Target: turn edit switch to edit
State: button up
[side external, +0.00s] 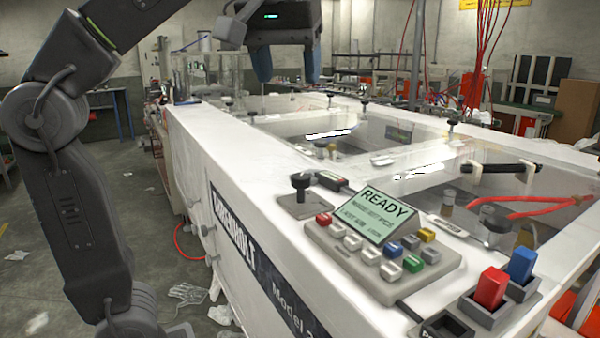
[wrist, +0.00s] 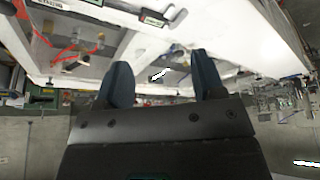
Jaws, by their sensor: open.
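My gripper (side external: 287,66) is at the top of the side view, above the far part of the white machine (side external: 185,130). Its two blue fingers are apart, with nothing between them; they also show in the wrist view (wrist: 162,76). No edit label is readable, so I cannot tell which control is the edit switch. A black knob (side external: 301,183) stands on a grey plate beside the button panel (side external: 345,252). The panel has coloured buttons and a tilted screen (side external: 375,214) reading READY. A red rocker (side external: 491,287) and a blue rocker (side external: 521,265) stand at the near right. My gripper is well away from these controls.
The machine has glass-covered bays with a black handle bar (side external: 500,167) and red-handled pliers (side external: 535,207). Clear cylinders (side external: 195,75) stand at the far end. Red cables (side external: 485,40) hang at the back. Air above the panel is free.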

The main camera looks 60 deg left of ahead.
send_near(300, 176)
jog(key=shift+n, duration=0.3)
jog(key=x, duration=0.9)
jog(key=shift+w+f, duration=0.1)
jog(key=shift+c, duration=0.2)
jog(key=c, duration=0.9)
